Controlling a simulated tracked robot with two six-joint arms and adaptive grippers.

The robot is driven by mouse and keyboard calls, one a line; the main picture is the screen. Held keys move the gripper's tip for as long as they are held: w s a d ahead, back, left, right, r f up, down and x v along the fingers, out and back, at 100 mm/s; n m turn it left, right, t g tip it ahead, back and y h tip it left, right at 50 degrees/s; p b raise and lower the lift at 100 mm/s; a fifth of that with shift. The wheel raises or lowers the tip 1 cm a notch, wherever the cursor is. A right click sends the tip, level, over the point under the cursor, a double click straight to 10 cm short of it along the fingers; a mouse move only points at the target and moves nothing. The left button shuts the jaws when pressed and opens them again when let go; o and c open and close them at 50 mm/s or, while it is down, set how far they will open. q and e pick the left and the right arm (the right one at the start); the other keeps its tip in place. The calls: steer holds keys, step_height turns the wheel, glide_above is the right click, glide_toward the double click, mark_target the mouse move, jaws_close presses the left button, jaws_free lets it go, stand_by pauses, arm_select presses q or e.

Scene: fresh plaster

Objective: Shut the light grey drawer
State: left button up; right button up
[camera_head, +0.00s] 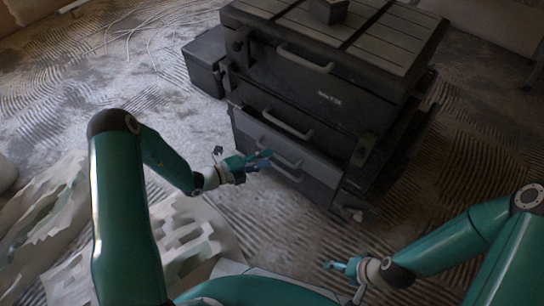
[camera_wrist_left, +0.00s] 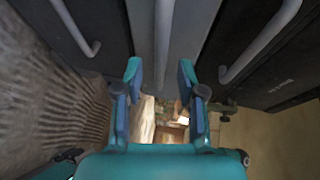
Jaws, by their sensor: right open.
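The light grey drawer (camera_head: 318,166) is low in the dark cabinet (camera_head: 330,100). Its front seems to stand out a little past the dark drawer above; how far is hard to judge. In the left wrist view the grey front (camera_wrist_left: 142,30) runs between darker fronts, with its handle (camera_wrist_left: 163,40) upright in the picture. My left gripper (camera_head: 262,160) is at the drawer front, close to the handle. Its fingers (camera_wrist_left: 160,78) are apart, with the handle between them in the picture; contact cannot be told. My right gripper (camera_head: 338,265) is open and empty, low in front of the cabinet.
A dark box (camera_head: 205,62) stands against the cabinet's left side. Crumpled pale sheeting (camera_head: 185,235) lies on the floor at the lower left. Thin pale wires (camera_head: 125,35) lie farther back. The ridged plaster floor in front of the cabinet is mostly clear.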

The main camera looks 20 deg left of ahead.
mark_target(275, 154)
arm_select(q)
steer(key=shift+b+x, duration=0.5)
steer(key=shift+x, duration=1.75)
jaws_close()
steer(key=shift+f, duration=0.1)
